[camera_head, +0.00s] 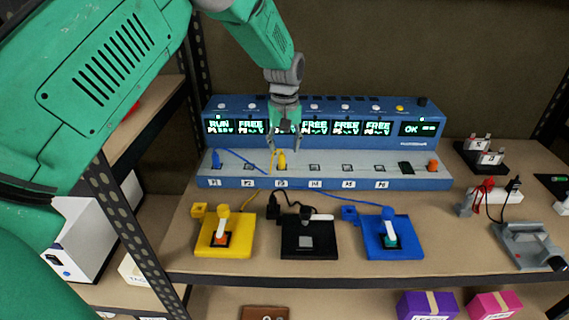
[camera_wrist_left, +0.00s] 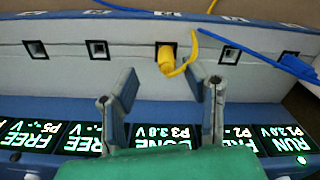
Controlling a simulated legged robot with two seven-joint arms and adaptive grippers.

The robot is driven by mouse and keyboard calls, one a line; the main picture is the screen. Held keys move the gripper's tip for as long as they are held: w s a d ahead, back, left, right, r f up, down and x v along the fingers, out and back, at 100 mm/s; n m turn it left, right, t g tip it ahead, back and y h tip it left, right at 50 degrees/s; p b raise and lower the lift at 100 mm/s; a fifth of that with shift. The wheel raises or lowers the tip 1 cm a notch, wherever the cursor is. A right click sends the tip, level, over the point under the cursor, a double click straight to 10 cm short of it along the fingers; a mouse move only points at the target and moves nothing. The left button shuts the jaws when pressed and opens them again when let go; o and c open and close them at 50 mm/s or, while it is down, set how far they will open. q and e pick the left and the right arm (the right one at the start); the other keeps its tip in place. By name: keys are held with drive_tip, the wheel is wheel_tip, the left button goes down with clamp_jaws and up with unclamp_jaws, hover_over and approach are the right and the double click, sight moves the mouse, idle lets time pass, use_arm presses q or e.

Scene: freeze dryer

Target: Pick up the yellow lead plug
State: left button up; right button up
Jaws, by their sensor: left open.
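The yellow lead plug (camera_head: 282,159) sits in the third socket of the blue and grey panel. In the wrist view the yellow plug (camera_wrist_left: 167,60) shows in its square socket, with its yellow cable curving off to the right. My left gripper (camera_head: 284,143) hangs from above, just over and behind the plug, with its fingers apart. In the wrist view my left gripper (camera_wrist_left: 163,84) is open and empty, and the plug shows between and beyond its fingertips. My right gripper is not in view.
A blue plug (camera_head: 216,160) sits in the first socket, its cable passing near the yellow plug. Yellow (camera_head: 211,250), black (camera_head: 310,253) and blue (camera_head: 403,255) blocks stand in front. The P3 display (camera_wrist_left: 168,132) reads DONE. An orange knob (camera_head: 433,166) is at the panel's right end.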

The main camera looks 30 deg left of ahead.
sight(283, 156)
use_arm(q)
drive_tip(key=f, duration=0.2)
drive_tip(key=a+f, duration=0.1)
drive_tip(key=f, duration=0.2)
drive_tip(key=shift+a+f, duration=0.15)
drive_tip(key=shift+a, duration=0.35)
drive_tip(key=shift+d, duration=0.4)
clamp_jaws()
drive_tip(key=shift+d, duration=0.3)
